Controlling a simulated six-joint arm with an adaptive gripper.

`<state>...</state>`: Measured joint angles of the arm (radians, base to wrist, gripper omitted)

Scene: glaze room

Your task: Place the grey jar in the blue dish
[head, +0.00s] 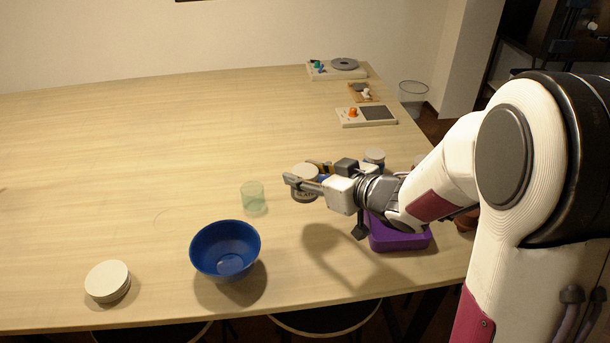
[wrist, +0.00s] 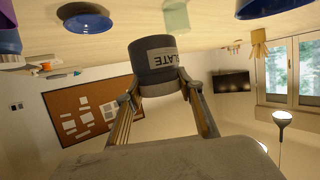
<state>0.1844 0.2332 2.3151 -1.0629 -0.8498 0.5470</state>
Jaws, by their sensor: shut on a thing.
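The grey jar (head: 305,196) is in the jaws of my gripper (head: 304,184), roughly upright in the head view and held above the table. In the wrist view the jar (wrist: 155,58) is dark grey with a paler band, and its label appears upside down. My gripper (wrist: 158,85) is shut on its sides. A deep blue dish (head: 225,250) stands empty on the table, left of and nearer than my gripper. A blue dish (wrist: 262,8) also shows at the wrist view's top right edge, partly cut off. A second blue round thing (wrist: 85,18) shows at top left.
A pale green glass (head: 253,197) stands between the jar and the blue dish. A round whitish lidded jar (head: 107,281) is at the front left. A purple container (head: 398,238) stands below my arm. Equipment (head: 366,115) lines the back right. The table's left middle is clear.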

